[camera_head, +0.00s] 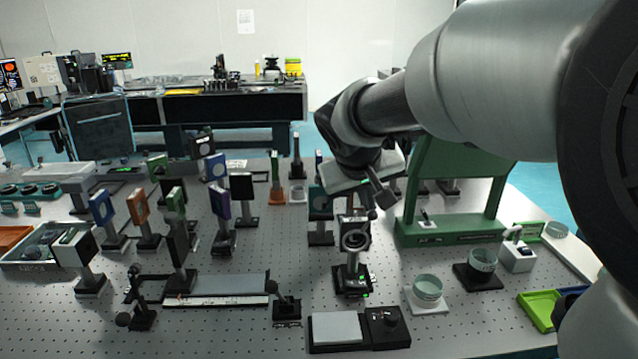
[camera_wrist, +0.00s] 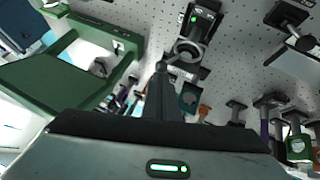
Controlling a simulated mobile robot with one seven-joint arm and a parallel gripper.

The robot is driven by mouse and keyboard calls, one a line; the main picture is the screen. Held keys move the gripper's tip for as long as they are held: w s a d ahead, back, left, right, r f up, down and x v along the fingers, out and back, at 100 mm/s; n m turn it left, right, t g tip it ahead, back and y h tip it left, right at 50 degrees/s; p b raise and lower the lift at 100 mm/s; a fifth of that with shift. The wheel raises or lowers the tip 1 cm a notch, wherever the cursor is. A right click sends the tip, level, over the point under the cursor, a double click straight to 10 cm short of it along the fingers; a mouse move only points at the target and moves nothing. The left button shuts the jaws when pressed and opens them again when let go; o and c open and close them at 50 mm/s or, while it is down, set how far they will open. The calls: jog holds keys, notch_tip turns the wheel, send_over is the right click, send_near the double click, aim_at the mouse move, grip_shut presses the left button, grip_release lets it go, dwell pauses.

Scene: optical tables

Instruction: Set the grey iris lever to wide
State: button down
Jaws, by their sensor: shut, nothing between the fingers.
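The iris (camera_head: 355,240) is a dark post-mounted holder with a grey ring, standing upright on the optical table right of centre. Its base has a small green light. In the wrist view the iris ring (camera_wrist: 188,50) lies just beyond the fingertips, seen from above. My gripper (camera_head: 384,198) is shut and empty, above and slightly right of the iris in the head view. In the wrist view my gripper's fingertips (camera_wrist: 161,66) are beside the ring's edge. The lever is too small to make out clearly, and I cannot tell whether the fingers touch it.
A green frame (camera_head: 408,232) stands close on the right. Round cups, one of them a pale green cup (camera_head: 428,288), sit to the front right. Several post-mounted optics crowd the left. A flat grey plate (camera_head: 336,328) lies in front. Bare perforated table (camera_head: 235,325) shows at front left.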

jog(key=shift+d+f+b, duration=0.25)
jog(key=shift+d+b, duration=0.25)
jog(key=shift+d, duration=0.55)
jog(key=shift+a, duration=0.1)
